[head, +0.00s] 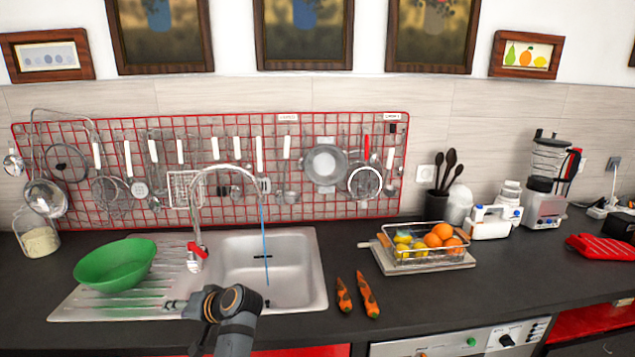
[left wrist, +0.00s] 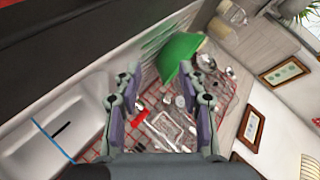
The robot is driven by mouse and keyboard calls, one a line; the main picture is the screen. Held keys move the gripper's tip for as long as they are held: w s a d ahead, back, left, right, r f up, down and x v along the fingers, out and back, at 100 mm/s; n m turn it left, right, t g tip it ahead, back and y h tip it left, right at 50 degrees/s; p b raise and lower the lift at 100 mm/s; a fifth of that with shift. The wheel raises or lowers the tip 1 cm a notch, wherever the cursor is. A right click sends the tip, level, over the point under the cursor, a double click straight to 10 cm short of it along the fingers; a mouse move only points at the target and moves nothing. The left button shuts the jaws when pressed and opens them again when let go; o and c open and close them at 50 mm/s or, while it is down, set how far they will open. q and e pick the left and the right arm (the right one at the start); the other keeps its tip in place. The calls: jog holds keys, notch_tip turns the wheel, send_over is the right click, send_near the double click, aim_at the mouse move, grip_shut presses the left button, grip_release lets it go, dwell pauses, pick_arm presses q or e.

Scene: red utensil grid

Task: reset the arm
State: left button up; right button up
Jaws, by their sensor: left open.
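My left gripper (head: 186,304) is at the front edge of the sink in the head view, below the tap and in front of the drainboard. In the left wrist view its two fingers (left wrist: 160,82) are spread apart with nothing between them. The green bowl (head: 116,263) sits tilted on the drainboard, apart from the gripper; it also shows beyond the fingers in the left wrist view (left wrist: 179,56). My right gripper is in neither view.
The sink (head: 304,262) has a tap (head: 196,225) and a thin blue line below its spout. A red utensil grid (head: 222,212) stands behind. Two orange-and-green items (head: 366,294), a fruit basket (head: 425,257) and a blender (head: 547,180) stand to the right.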

pick_arm(q)
jog(key=s+f+h, duration=0.4)
jog(key=s+f, duration=0.8)
jog(key=s+d+f+m+g+h, duration=0.15)
jog(key=s+d+h, duration=0.25)
jog(key=s, duration=0.4)
jog(key=s+d+f+m+t+h, duration=0.1)
jog(key=s+d+f+m+h, duration=0.15)
jog(key=s+d, duration=0.45)
jog(key=s+a+f+n+g+b, duration=0.1)
jog(key=s+a+f, duration=0.1)
jog(key=f, duration=1.1)
jog(key=s+a+f+g+b, duration=0.1)
jog(key=s+a+f, duration=0.15)
jog(key=f, duration=1.15)
jog(key=s+a+f+b, duration=0.1)
jog(key=s+f, duration=1.6)
jog(key=s, duration=0.1)
jog(key=shift+a+f+g, duration=0.25)
jog(key=shift+f+g, duration=0.1)
jog(key=shift+g, duration=0.1)
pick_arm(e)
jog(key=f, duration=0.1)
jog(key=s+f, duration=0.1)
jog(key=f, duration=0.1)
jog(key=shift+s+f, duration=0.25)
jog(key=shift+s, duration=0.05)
pick_arm(q)
jog(key=shift+h, duration=0.25)
